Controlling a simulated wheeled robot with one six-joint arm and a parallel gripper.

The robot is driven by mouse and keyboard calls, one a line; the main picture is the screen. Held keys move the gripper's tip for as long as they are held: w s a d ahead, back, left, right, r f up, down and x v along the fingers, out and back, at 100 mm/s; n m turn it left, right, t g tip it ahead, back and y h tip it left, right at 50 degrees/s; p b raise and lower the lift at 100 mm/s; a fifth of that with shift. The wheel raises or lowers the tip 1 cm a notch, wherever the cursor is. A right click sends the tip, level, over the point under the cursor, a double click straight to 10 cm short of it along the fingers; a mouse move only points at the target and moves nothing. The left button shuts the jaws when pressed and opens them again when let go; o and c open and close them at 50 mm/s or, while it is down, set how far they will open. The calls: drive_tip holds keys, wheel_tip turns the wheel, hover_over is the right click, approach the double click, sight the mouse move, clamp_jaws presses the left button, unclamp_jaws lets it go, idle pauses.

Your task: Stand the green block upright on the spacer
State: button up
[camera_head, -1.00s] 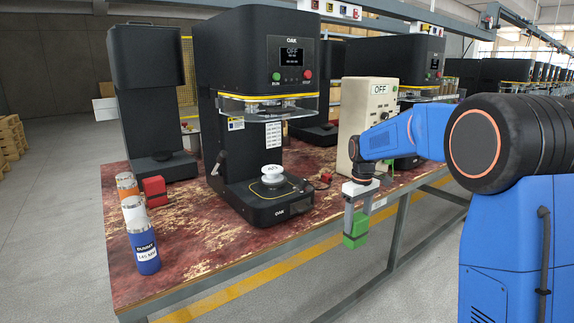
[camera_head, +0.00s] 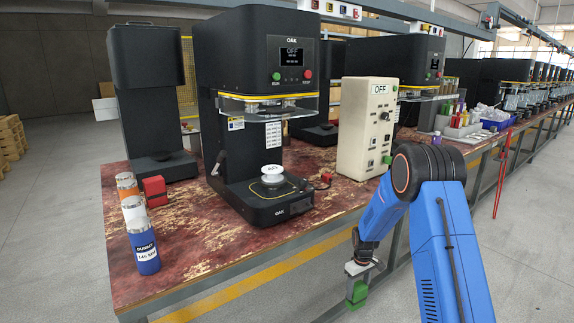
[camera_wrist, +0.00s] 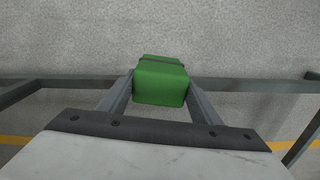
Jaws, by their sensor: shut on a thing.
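My gripper (camera_head: 356,284) is shut on the green block (camera_head: 356,295) and points down. It holds the block in front of the table's front edge and below the tabletop, over the floor. In the wrist view the green block (camera_wrist: 161,80) sits between the two fingers, with a dark band across it. The spacer seems to be the white spool-like piece (camera_head: 272,174) on the base of the black OAK machine; it stands upright and is apart from the gripper.
The black OAK machine (camera_head: 255,60) stands on the worn red table (camera_head: 200,235). A cream control box (camera_head: 366,125) reading OFF stands right of it. Orange, white and blue cylinders (camera_head: 144,247) and a red block (camera_head: 155,191) are at the left. A table rail (camera_wrist: 240,86) crosses the wrist view.

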drive_tip(key=shift+s+d+f, duration=0.1)
drive_tip(key=shift+s+f, duration=0.2)
drive_tip(key=shift+f, duration=0.6)
drive_tip(key=s+f+m, duration=0.4)
drive_tip(key=s+m, duration=0.1)
drive_tip(key=s, duration=0.1)
drive_tip(key=shift+s+f+m, duration=0.15)
drive_tip(key=shift+f+m, duration=0.2)
drive_tip(key=shift+m, duration=0.05)
